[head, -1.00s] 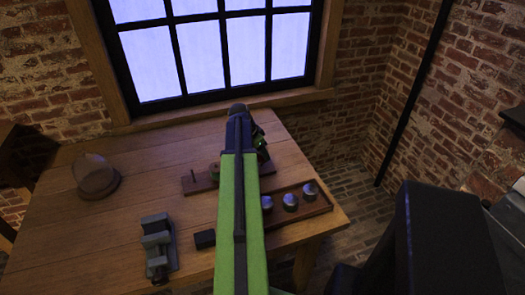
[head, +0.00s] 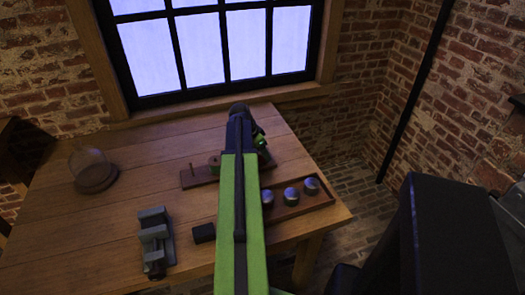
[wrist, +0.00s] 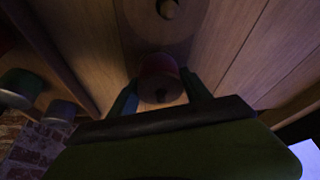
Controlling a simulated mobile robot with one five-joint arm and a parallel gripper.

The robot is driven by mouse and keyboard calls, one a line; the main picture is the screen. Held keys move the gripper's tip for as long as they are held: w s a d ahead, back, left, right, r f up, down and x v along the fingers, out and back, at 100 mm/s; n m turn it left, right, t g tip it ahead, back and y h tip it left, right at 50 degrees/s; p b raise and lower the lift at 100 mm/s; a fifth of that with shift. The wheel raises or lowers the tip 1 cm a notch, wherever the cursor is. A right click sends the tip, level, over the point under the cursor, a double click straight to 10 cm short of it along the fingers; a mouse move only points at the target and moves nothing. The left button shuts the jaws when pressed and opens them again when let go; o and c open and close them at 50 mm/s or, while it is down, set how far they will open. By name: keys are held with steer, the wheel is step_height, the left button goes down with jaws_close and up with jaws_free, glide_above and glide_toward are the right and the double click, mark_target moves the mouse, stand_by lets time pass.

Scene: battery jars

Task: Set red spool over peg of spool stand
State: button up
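A tray (head: 290,214) with several silver-topped jars (head: 291,196) lies right of my arm. A small black block (head: 203,233) and a grey vise (head: 155,240) stand at front left. A glass dome (head: 92,170) stands at far left. The table between is clear.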

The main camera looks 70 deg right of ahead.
steer(key=o, duration=0.4)
steer(key=p+v, duration=1.6)
steer(key=v, duration=0.1)
steer(key=shift+r, duration=0.25)
